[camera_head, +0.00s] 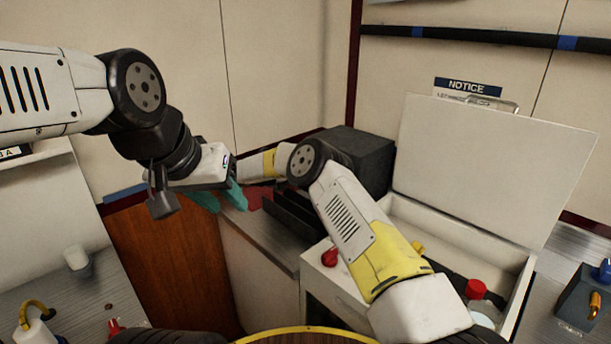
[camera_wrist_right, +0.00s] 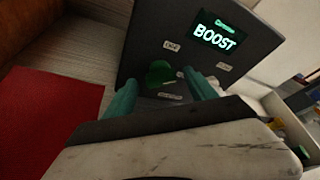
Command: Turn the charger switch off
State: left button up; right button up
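The charger is a dark box (camera_wrist_right: 240,75) with a lit green display reading BOOST. Its switch, a green knob (camera_wrist_right: 160,72), is on the face below the display, with small pale labels around it. In the right wrist view, my right gripper (camera_wrist_right: 159,77) has its teal fingers apart, one to each side of the knob in the picture; I see no contact. In the head view, the charger box (camera_head: 365,155) stands behind my right forearm, and the knob and right gripper are hidden. My left gripper (camera_head: 221,197) hangs at centre left, its teal fingers apart and empty.
A red mat (camera_wrist_right: 55,115) lies beside the charger. A white bin with a raised lid (camera_head: 490,165) stands to the right. A red knob (camera_head: 329,257) and a red-capped jar (camera_head: 477,290) are nearer. A white cup (camera_head: 76,258) is on the left counter.

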jog(key=v, duration=0.7)
jog(key=shift+s+a+r, duration=0.2)
jog(key=shift+s+a, duration=0.05)
jog(key=shift+a, duration=0.05)
jog(key=shift+c, duration=0.3)
